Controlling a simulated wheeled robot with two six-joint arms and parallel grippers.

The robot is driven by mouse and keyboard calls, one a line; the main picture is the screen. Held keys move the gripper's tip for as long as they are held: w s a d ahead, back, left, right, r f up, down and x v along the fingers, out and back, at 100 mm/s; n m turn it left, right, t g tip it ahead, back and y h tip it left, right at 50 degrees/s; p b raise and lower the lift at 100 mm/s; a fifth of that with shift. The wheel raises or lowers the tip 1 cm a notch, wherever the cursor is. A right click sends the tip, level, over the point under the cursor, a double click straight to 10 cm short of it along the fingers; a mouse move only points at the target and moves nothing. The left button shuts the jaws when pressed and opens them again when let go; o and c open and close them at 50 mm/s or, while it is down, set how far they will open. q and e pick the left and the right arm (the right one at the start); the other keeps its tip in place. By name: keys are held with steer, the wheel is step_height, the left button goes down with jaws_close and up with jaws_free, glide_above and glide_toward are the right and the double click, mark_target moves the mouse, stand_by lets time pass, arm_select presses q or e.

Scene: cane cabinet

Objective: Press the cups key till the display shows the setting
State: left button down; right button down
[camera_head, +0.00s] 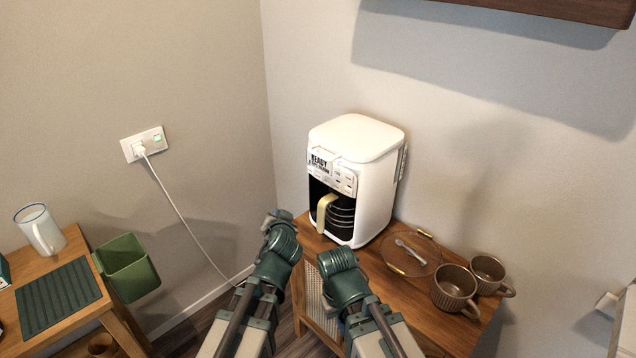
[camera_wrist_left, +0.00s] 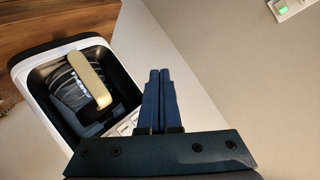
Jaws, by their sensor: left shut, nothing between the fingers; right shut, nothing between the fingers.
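The white coffee maker (camera_head: 372,150) stands on the wooden cabinet. Its display (camera_head: 320,162) reads "READY" on the top line; the smaller line below is too small to read surely. A panel of small keys (camera_head: 345,180) sits right of the display. I cannot tell which is the cups key. My left gripper (camera_head: 279,215) is shut and empty, in front of the machine and to its left. In the left wrist view its shut fingers (camera_wrist_left: 159,75) appear beside the machine's front, near some keys (camera_wrist_left: 127,123). My right gripper (camera_head: 335,260) is shut and empty, below the machine's front.
A glass carafe with a cream handle (camera_head: 326,210) sits in the machine. A white cord runs to the wall socket (camera_head: 145,144). A green bin (camera_head: 126,268) hangs on the left table.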

mark_target(319, 176)
arm_select(q)
steer(key=shift+w+d+r+m+t+h+b, duration=0.15)
steer(key=shift+w+d+r+m+t+h, duration=0.35)
steer(key=shift+r, duration=0.2)
steer(key=shift+w+d+r+m+t+h+b, duration=0.15)
steer(key=shift+w+d+r+m+t+h, duration=0.1)
steer(key=shift+w+r+m+t+h, duration=0.25)
steer(key=shift+w+d+r+m+t+h+b, duration=0.25)
steer(key=shift+w+d+r+t, duration=0.3)
steer(key=shift+r, duration=0.3)
steer(key=shift+s+a, duration=0.1)
steer(key=w+d, duration=0.6)
steer(key=shift+w+d, duration=0.15)
stand_by(0.9)
steer(key=shift+w+d, duration=0.2)
steer(key=shift+w, duration=0.05)
steer(key=shift+w+d, duration=0.25)
steer(key=shift+d, duration=0.05)
stand_by(0.8)
stand_by(0.4)
steer(key=shift+s+a, duration=0.55)
